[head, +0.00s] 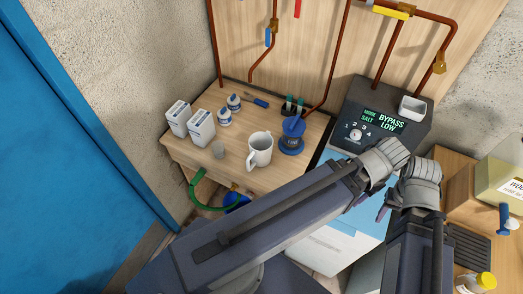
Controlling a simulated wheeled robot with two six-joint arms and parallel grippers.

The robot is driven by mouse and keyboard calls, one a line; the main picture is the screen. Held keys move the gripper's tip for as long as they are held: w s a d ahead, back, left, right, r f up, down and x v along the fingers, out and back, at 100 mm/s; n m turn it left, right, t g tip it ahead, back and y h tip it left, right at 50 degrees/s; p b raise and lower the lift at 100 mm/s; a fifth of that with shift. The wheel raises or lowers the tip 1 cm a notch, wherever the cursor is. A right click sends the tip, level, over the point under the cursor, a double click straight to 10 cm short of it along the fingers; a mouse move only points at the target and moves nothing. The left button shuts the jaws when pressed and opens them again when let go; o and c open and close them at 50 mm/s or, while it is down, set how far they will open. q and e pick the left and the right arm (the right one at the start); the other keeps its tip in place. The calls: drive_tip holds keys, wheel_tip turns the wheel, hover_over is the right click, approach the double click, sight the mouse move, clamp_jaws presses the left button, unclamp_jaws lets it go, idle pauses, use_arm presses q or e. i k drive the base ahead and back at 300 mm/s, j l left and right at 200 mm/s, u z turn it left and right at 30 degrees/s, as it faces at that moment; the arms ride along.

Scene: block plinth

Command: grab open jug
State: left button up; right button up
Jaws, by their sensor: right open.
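My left arm crosses the lower middle of the head view, and my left gripper (383,164) is to the right of the jug, over the blue and white machine. Its jaws are hidden by its own body, so I cannot tell their state. My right gripper (416,186) is open, close beside the left one and farther right of the jug. Neither gripper touches the jug.
A dark control box (380,119) reads "BYPASS LOW". A green hose (193,190) hangs at the front. Copper pipes run up the back board.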

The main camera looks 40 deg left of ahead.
sight(260, 144)
drive_tip(key=l+u, duration=0.15)
drive_tip(key=u, duration=0.25)
drive_tip(key=k+l+u, duration=0.1)
drive_tip(key=u, duration=0.3)
drive_tip(key=l+u, duration=0.1)
drive_tip(key=u, duration=0.35)
drive_tip(key=k+u, duration=0.15)
drive_tip(key=u, duration=0.25)
